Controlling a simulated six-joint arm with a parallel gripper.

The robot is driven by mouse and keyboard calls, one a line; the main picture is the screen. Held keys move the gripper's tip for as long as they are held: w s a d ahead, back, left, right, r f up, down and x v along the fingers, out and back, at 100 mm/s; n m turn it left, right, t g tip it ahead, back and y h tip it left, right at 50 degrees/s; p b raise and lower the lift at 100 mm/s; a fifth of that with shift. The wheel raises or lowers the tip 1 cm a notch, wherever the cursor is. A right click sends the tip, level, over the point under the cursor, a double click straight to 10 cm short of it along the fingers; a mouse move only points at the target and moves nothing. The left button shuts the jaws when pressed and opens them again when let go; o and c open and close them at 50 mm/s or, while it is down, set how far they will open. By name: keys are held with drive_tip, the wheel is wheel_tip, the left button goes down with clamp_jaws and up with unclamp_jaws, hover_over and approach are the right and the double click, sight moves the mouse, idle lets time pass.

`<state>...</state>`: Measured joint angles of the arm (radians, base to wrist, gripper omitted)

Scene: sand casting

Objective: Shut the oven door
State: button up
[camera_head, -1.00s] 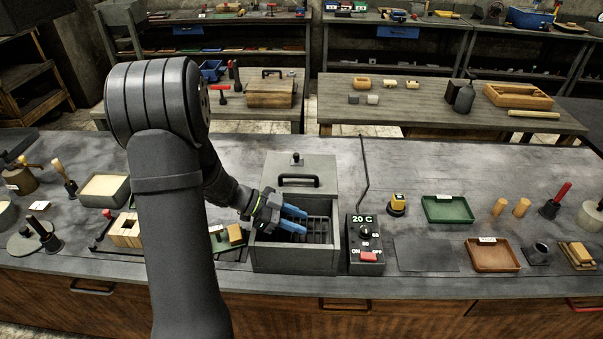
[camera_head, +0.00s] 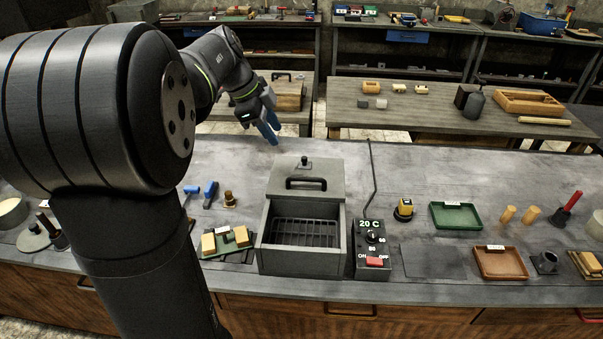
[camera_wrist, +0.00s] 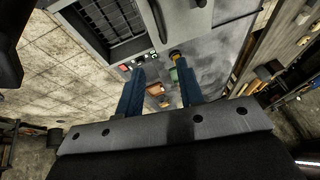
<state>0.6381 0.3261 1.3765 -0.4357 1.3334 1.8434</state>
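The oven (camera_head: 266,240) is a grey box on the workbench. My gripper (camera_head: 274,134) is behind and left of the oven, raised above the bench's far side, blue fingers pointing down. In the wrist view my gripper (camera_wrist: 160,70) has its two fingers apart with nothing between them. The oven (camera_wrist: 82,30) and its rack also show there, beyond the fingers.
A green tray (camera_head: 455,215) and a brown tray (camera_head: 500,263) lie farther right. Blocks on a small plate (camera_head: 228,240) lie left of the oven.

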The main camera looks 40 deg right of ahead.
sight(305, 178)
drive_tip(key=x, duration=1.7)
drive_tip(key=shift+d+f, duration=0.1)
clamp_jaws()
